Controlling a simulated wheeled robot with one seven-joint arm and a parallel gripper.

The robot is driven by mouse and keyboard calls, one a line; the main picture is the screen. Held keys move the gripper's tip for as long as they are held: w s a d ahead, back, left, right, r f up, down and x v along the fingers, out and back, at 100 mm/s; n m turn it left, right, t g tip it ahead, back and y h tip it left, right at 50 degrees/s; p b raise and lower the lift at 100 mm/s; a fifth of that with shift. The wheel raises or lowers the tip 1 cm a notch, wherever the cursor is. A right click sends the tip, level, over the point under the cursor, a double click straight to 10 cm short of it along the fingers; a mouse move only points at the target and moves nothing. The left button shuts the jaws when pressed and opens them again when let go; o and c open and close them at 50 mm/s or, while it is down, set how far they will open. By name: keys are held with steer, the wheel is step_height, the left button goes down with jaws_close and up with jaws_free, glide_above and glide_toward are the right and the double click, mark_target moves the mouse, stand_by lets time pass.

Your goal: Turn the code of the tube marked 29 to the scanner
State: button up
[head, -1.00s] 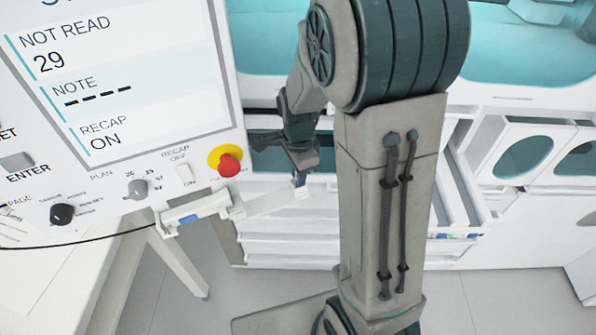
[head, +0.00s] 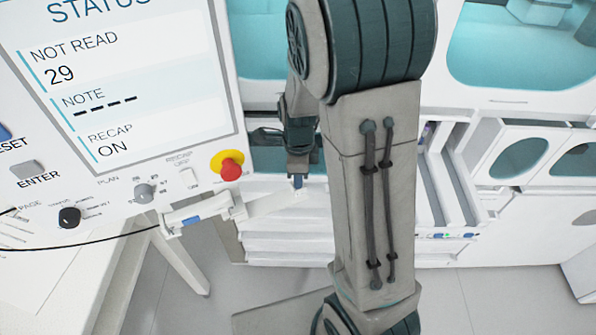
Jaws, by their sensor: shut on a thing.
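My gripper (head: 298,172) is behind the upper part of my arm, left of the column, pointing down. It is shut on a small blue-topped tube (head: 298,182), which stands at the white track (head: 275,200). The tube's number and code are too small to read. I cannot tell whether the tube's lower end sits in the track. The scanner is not clearly identifiable. The screen (head: 115,75) at left reads NOT READ 29, NOTE with dashes, RECAP ON.
A red stop button (head: 231,170) and knobs sit on the panel under the screen. A white bracket with a blue part (head: 192,219) is at the track's left end. My arm hides the middle.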

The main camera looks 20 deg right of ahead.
steer(key=shift+m, duration=0.4)
steer(key=shift+r+m+p, duration=0.15)
steer(key=shift+m+p, duration=0.45)
steer(key=shift+p, duration=0.1)
steer(key=shift+f, duration=0.25)
steer(key=shift+f, duration=0.1)
steer(key=o, duration=0.8)
